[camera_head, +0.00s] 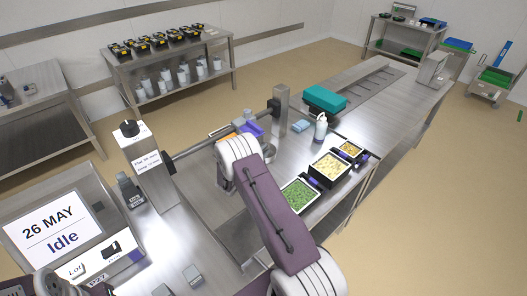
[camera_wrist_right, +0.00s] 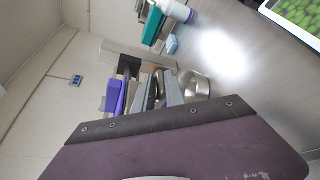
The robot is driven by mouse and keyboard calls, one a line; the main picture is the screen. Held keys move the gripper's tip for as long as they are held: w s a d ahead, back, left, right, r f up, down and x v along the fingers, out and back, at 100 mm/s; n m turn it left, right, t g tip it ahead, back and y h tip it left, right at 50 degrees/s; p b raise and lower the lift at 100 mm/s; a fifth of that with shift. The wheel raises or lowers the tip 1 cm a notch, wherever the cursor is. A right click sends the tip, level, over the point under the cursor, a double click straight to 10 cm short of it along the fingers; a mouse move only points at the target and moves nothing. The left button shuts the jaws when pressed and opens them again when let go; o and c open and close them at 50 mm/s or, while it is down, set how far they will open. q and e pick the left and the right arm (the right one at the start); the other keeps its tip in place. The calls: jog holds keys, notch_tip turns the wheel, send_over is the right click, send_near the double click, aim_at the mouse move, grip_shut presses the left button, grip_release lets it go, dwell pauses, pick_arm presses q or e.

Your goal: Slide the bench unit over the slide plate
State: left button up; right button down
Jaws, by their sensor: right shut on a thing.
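The bench unit is most likely the steel frame with a labelled post (camera_head: 150,160) on the left, a second post (camera_head: 281,105) on the right and a dark crossbar (camera_head: 196,147) between them. A flat steel surface (camera_head: 238,225) beside it may be the slide plate; I cannot tell for sure. My right arm reaches from the bottom across this area and hides much of it. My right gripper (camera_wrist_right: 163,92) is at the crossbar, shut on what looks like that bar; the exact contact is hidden.
A display panel (camera_head: 55,228) reading "Idle" stands at the lower left. Food trays (camera_head: 299,196), a white bottle (camera_head: 320,127) and a teal box (camera_head: 325,98) stand on the bench to the right. A purple bin (camera_head: 252,129) is behind my arm.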

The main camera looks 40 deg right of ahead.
jog(key=shift+s+f, duration=0.15)
jog(key=shift+f, duration=0.05)
jog(key=s+a+b, duration=0.1)
jog(key=a+b, duration=0.3)
jog(key=a, duration=1.8)
jog(key=shift+s+r+b, duration=0.2)
jog(key=shift+s+b, duration=0.15)
jog(key=c, duration=1.5)
grip_release()
jog(key=shift+o, duration=0.2)
jog(key=v, duration=0.9)
